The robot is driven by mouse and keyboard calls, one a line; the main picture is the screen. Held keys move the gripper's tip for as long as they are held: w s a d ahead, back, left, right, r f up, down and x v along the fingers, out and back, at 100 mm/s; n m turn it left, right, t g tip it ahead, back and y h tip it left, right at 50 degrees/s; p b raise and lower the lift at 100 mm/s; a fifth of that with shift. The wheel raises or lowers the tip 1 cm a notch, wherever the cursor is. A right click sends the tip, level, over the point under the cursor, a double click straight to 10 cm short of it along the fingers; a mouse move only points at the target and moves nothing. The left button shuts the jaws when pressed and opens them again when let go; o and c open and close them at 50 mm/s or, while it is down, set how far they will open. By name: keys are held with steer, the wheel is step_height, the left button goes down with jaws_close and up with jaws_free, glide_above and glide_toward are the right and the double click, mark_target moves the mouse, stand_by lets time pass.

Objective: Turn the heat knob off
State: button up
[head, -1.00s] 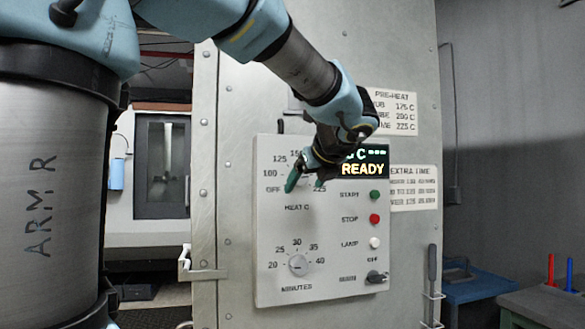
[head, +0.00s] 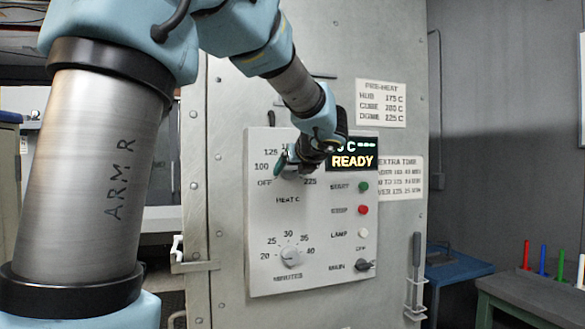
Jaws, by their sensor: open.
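The heat dial (head: 288,199) is at the upper left of the pale control panel (head: 262,220), with OFF at its lower left and 225 at its lower right. The heat knob itself is hidden behind my gripper, so its pointer setting does not show. My gripper (head: 287,167) is open in front of the dial, its teal-tipped finger near the 100 and 125 marks. I cannot tell whether the fingers are around the knob or touching it.
The display (head: 352,152) reads READY and is partly covered by my wrist. Below are the minutes knob (head: 291,257), green, red and white buttons, and the main switch (head: 365,265). A handled tool (head: 416,262) hangs at right. A table (head: 530,300) holds coloured rods.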

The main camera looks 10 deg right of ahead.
steer(key=shift+w, duration=0.1)
steer(key=c, duration=1.2)
steer(key=shift+f, duration=0.1)
steer(key=shift+f+b, duration=0.1)
steer(key=shift+b, duration=0.35)
